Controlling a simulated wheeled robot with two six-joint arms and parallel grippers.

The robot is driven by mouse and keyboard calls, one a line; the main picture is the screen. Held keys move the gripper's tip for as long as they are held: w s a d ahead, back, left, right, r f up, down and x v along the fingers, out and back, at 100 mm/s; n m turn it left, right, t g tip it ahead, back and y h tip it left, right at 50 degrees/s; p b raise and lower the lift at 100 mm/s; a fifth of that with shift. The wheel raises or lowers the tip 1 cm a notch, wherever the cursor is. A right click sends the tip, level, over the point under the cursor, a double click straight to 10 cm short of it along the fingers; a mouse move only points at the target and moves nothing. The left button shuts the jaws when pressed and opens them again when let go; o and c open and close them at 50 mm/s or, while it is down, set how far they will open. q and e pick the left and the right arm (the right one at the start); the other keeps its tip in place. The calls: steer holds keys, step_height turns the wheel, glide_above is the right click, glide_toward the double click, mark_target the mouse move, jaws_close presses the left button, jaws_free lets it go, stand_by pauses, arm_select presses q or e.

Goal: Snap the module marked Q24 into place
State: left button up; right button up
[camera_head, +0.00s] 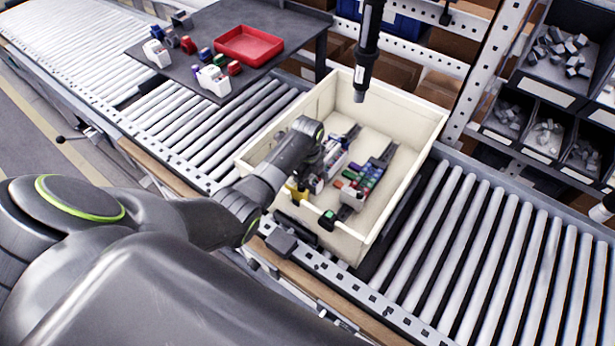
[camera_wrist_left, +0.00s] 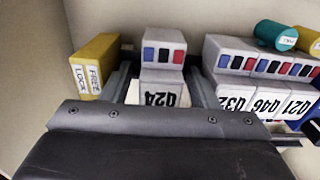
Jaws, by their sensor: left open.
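The module marked Q24 (camera_wrist_left: 160,92) is light grey with blue and red squares on its end. In the left wrist view it stands between the fingers of my left gripper (camera_wrist_left: 162,84), which is open around it. Whether the fingers touch it I cannot tell. A yellow block labelled FREE LOCK (camera_wrist_left: 93,68) stands just left of the left finger. Modules marked Q32 (camera_wrist_left: 234,98), Q46 (camera_wrist_left: 266,103) and Q21 (camera_wrist_left: 296,103) stand in a row right of the fingers. In the head view my left gripper reaches down into the cream tote (camera_head: 404,97), and my arm partly hides the modules.
A second rail with coloured modules (camera_head: 366,180) lies right of the gripper in the tote. A black screwdriver (camera_head: 367,42) hangs above the tote's back. A dark side table (camera_head: 290,60) holds a red tray (camera_head: 248,45) and loose modules. Rollers flank the tote.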

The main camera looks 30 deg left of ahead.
arm_select(q)
steer(key=shift+w+r, duration=0.1)
steer(key=shift+r, duration=0.4)
step_height(320, 180, up, 16)
steer(key=p, duration=0.1)
steer(key=shift+r, duration=0.25)
